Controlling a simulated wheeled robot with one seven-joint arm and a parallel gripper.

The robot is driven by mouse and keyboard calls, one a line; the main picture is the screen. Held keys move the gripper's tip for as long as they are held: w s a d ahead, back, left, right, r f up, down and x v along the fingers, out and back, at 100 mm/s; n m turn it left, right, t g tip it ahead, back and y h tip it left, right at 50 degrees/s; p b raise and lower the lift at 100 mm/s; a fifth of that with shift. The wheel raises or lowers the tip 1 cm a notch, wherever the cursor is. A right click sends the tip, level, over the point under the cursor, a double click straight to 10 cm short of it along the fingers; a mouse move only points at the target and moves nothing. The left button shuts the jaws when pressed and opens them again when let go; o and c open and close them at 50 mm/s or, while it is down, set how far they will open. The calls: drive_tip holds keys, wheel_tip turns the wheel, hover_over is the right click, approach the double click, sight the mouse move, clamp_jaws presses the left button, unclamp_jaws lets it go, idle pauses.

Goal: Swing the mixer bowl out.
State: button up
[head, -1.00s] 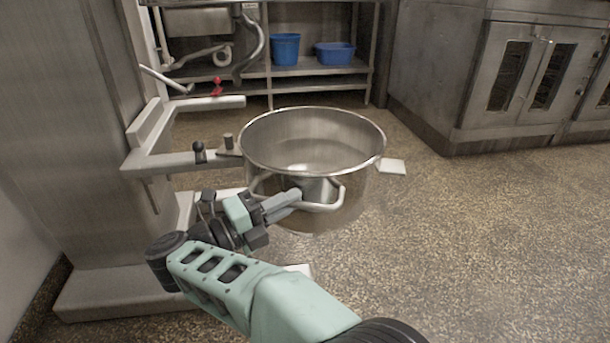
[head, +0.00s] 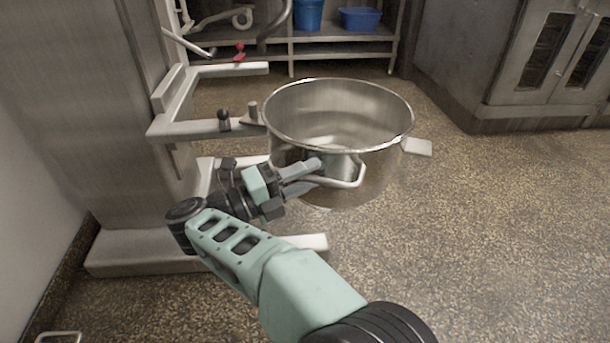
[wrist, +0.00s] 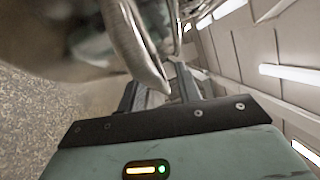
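The steel mixer bowl (head: 385,165) is upright, its left side at the peg on the end of the near support arm (head: 190,130) of the mixer (head: 100,110). The far support arm (head: 220,70) ends apart from the rim. A looped handle (head: 350,180) is on the bowl's near side. My gripper (head: 315,172) is at the handle's left part, fingers pointing right. In the wrist view, the handle tube (wrist: 137,50) runs down between my two spread fingers (wrist: 160,92). Contact with the fingers is not clear.
A flat white tab (head: 418,147) sticks out from the bowl's right side. A black-knobbed lever (head: 224,120) stands on the near arm. The mixer's base foot (head: 150,255) lies below. Shelves with blue tubs (head: 360,19) and an oven (head: 500,70) are behind. Floor at right is clear.

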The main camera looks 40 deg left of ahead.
wheel_tip(320, 180, up, 10)
drive_tip(key=p, duration=0.5)
drive_tip(key=shift+r, duration=0.25)
drive_tip(key=shift+f, duration=0.1)
